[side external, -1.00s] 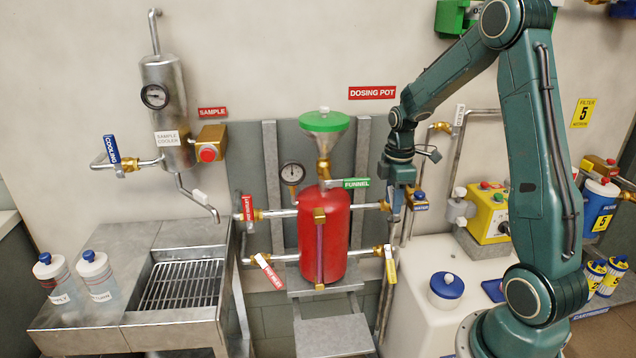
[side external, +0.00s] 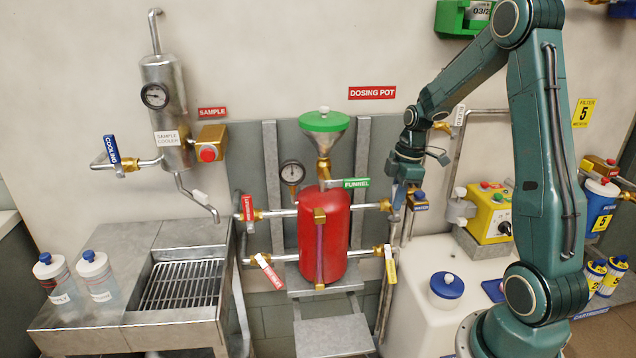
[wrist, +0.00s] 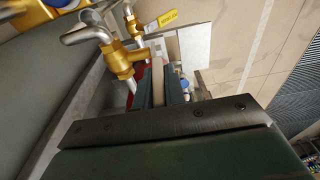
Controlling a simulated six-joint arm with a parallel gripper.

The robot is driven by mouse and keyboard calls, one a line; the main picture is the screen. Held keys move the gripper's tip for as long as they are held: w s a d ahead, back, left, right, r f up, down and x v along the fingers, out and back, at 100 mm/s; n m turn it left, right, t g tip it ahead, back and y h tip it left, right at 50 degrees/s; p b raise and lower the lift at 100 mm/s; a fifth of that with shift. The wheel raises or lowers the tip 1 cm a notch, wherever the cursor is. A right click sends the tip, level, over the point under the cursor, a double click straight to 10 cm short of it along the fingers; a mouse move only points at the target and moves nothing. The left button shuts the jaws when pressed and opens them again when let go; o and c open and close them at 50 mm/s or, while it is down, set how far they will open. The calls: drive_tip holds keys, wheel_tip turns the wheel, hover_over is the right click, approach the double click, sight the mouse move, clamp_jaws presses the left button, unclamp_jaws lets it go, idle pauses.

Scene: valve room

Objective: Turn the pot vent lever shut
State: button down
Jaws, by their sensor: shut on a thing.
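The red dosing pot (side external: 336,235) stands upright on its bracket. My gripper (side external: 397,208) points down beside the brass valve (side external: 385,205) on the pot's upper right pipe. In the wrist view my gripper (wrist: 161,92) is shut, with its dark fingers on either side of a pale, flat lever (wrist: 158,78), which I take for the pot vent lever. Its label is hidden, and my fingers cover most of it in the side view.
A yellow-tagged lever (side external: 390,265) hangs on the lower right pipe. The green funnel lever (side external: 355,183) is close on the left.

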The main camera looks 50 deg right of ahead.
drive_tip(key=shift+s+d+t+y, duration=0.25)
drive_tip(key=shift+s+t+y, duration=0.05)
drive_tip(key=shift+t+y, duration=0.2)
drive_tip(key=c, duration=1.5)
unclamp_jaws()
drive_tip(key=shift+o, duration=0.2)
drive_tip(key=shift+r, duration=0.1)
drive_tip(key=v, duration=1.3)
drive_tip(key=shift+r, duration=0.35)
